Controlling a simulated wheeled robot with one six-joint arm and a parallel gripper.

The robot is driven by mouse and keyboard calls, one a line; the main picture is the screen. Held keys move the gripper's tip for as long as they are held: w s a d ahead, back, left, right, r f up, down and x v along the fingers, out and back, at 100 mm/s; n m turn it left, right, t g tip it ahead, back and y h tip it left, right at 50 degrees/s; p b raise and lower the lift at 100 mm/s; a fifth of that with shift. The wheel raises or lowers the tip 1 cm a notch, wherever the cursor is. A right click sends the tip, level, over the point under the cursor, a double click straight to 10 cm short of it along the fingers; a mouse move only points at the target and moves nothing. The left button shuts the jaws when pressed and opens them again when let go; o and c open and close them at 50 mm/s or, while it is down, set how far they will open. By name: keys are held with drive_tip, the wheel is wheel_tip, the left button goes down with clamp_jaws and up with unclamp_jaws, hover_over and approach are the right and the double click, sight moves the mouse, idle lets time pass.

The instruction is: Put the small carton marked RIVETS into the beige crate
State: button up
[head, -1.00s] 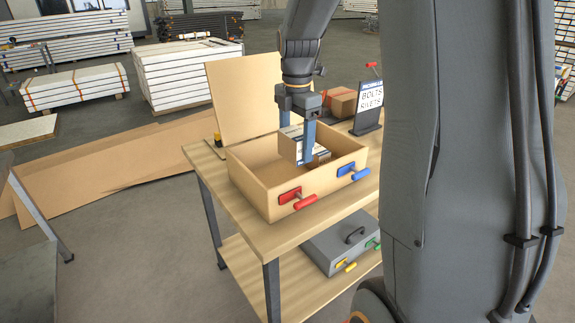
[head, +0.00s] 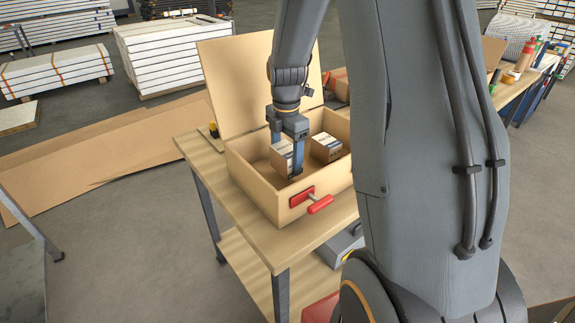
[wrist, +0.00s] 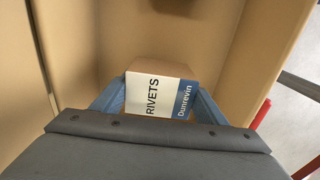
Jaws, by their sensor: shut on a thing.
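The small carton marked RIVETS (wrist: 153,96) is between my gripper's blue fingers, its white and blue label facing the wrist camera. In the head view the held carton (head: 281,160) hangs inside the open beige crate (head: 250,184), near its left side, partly below the rim. My gripper (head: 287,152) points down into the crate and is shut on the carton. The wrist view shows the crate's walls (wrist: 85,45) around it. I cannot tell whether the carton touches the crate floor.
Another small carton (head: 326,147) stands in the crate to the right. The crate's raised lid (head: 238,75) stands behind. The wooden table (head: 207,160) is mostly bare at left.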

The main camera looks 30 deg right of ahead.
sight(287, 149)
drive_tip(key=shift+f, duration=1.65)
drive_tip(key=o, duration=1.3)
drive_tip(key=shift+f, duration=0.15)
wheel_tip(287, 149, up, 12)
drive_tip(key=shift+r+b, duration=0.15)
drive_tip(key=shift+b, duration=0.95)
